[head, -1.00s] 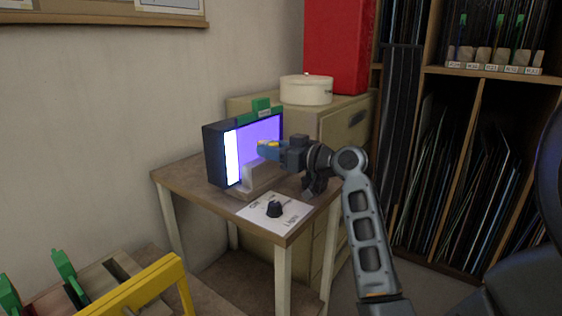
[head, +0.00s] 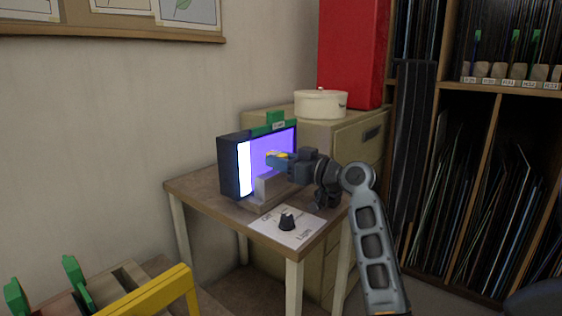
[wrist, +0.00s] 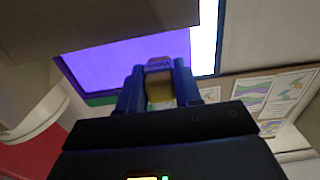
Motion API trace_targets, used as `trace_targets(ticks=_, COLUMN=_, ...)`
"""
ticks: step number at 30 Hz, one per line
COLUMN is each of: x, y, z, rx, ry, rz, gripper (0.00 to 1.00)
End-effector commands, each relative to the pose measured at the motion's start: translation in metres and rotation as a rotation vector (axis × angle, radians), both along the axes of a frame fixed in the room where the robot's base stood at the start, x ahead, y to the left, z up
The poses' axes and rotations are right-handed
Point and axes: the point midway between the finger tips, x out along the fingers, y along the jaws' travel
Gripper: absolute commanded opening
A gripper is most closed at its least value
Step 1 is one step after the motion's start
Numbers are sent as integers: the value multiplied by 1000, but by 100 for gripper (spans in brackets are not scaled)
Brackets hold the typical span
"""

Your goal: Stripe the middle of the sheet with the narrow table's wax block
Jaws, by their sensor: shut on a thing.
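The sheet (head: 273,145) is a glowing purple pane standing on the front of a dark light box (head: 229,168), with a bright white strip at its left. A green clip (head: 276,118) sits on its top edge. My gripper (head: 278,160), with blue fingers, is shut on a small yellowish wax block (wrist: 160,88) in front of the sheet. In the head view the fingers cover part of the purple area. In the wrist view the block lies against the purple sheet (wrist: 115,62) in the picture; I cannot tell whether it touches. No stripe shows.
The light box stands on a narrow table (head: 195,188). A grey block (head: 264,189) stands before the sheet, below my gripper. A black knob (head: 287,222) on a white card is at the table's front. A cabinet (head: 352,145) with a round white box (head: 320,103) is behind.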

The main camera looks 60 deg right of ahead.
Motion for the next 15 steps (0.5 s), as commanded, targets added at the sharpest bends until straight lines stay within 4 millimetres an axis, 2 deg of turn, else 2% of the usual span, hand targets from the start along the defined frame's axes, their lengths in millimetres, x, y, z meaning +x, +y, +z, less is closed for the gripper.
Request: trace_targets(ticks=15, x=9, y=-2, z=0, rx=0, ry=0, rz=1, gripper=3)
